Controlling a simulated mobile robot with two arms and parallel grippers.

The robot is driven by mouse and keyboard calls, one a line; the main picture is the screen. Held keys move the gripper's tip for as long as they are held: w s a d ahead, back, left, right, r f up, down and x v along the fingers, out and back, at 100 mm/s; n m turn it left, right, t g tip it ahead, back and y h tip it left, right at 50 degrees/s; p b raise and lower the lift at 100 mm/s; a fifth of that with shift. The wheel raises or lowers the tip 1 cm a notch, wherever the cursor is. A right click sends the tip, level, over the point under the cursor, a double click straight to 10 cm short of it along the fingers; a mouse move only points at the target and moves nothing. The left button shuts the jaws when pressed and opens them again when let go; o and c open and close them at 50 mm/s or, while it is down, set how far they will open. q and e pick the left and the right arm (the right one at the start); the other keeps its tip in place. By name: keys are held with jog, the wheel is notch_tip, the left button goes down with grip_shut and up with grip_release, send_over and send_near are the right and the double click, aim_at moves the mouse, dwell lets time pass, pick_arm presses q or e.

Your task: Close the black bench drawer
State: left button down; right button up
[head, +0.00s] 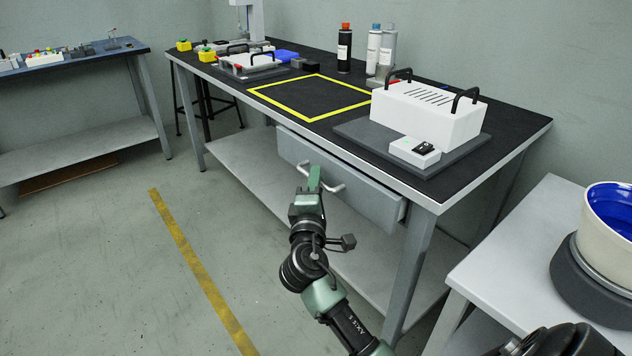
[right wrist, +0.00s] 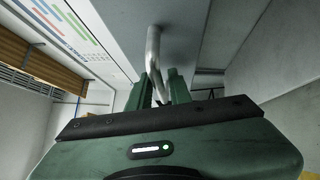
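The black-topped bench (head: 218,72) crosses the head view. Its grey drawer (head: 372,200) hangs under the front edge, with a metal bar handle (head: 334,187) on its front. The drawer front sits close to the bench edge; how far it stands out is hard to tell. My right gripper (head: 314,178) is at the middle of the handle. In the right wrist view, the handle (right wrist: 153,55) runs in between the two green fingers (right wrist: 160,90), which look closed around it. My left gripper is not in view.
A white vented box (head: 425,112), bottles (head: 345,48) and a yellow-outlined square (head: 312,97) are on the benchtop. A lower shelf (head: 245,165) runs under the drawer. A grey side table (head: 515,250) with a blue-lined bowl stands at right. The floor at left is clear.

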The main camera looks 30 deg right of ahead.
grip_shut()
dwell(1.4)
